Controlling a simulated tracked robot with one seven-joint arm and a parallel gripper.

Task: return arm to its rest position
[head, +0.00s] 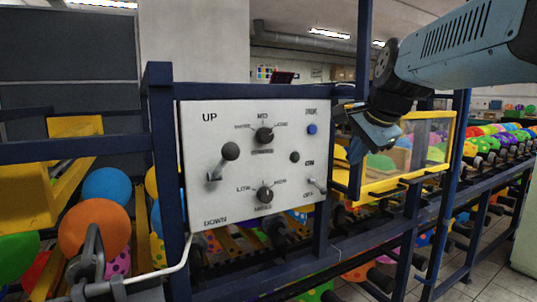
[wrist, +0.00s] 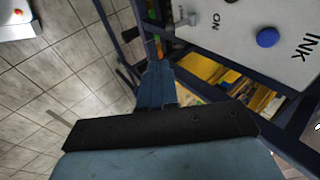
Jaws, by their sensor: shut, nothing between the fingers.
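My arm reaches in from the upper right of the head view. My gripper (head: 357,152) points down-left, just right of the white control panel (head: 238,182), apart from its face as far as I can tell. In the wrist view my gripper (wrist: 155,68) is shut and empty, with tiled floor and the panel's edge beyond it. The panel carries a large lever (head: 222,162) between UP and DOWN, two dark knobs, a blue button (head: 311,129) under INK, and a small ON/OFF switch (head: 317,186). The blue button also shows in the wrist view (wrist: 267,37).
A dark blue metal frame (head: 160,180) surrounds the panel. A yellow-framed clear box (head: 405,160) stands close behind my gripper. Balloons, such as an orange one (head: 94,228), fill the machine at left. A row of coloured balloons (head: 490,142) runs back at right. Tiled floor (wrist: 60,75) is open beside the machine.

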